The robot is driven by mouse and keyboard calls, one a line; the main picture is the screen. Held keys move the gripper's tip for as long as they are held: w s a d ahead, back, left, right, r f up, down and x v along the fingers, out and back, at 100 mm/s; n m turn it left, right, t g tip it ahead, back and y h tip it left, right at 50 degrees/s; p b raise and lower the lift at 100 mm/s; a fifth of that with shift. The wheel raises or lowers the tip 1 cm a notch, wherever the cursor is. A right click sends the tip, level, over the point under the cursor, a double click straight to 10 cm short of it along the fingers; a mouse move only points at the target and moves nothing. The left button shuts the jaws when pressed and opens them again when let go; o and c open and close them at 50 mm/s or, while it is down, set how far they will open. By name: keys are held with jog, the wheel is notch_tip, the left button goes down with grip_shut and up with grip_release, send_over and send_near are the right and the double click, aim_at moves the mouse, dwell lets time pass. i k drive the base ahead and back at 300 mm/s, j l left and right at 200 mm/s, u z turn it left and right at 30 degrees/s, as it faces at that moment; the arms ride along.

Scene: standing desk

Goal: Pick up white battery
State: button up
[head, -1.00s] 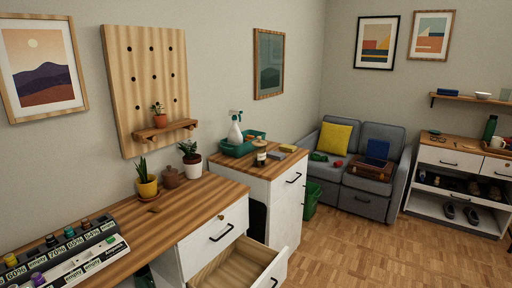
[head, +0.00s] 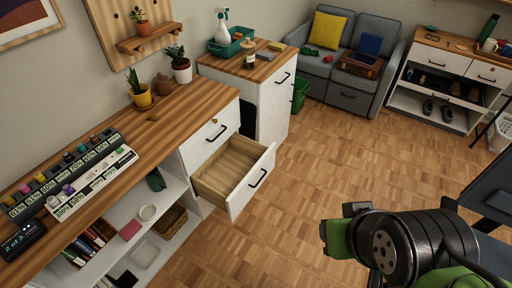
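A long dark battery rack (head: 85,165) stands on the wooden desk at the left. It holds several small batteries with coloured tops, and labels with percentages in front of them. A pale battery (head: 53,201) stands in the nearer row beside a purple-topped one (head: 68,189). It looks whitish, but it is too small to be sure of its colour. My green and black arm shows at the lower right, over the floor and well away from the rack. I make out no gripper fingers.
A drawer (head: 236,175) under the desk stands open and looks empty. A small black display (head: 22,240) sits at the desk's near left. A yellow plant pot (head: 142,97) and a brown pot (head: 162,85) stand farther back. The floor (head: 300,170) is clear.

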aim_at(53, 202)
jog(key=u, duration=2.1)
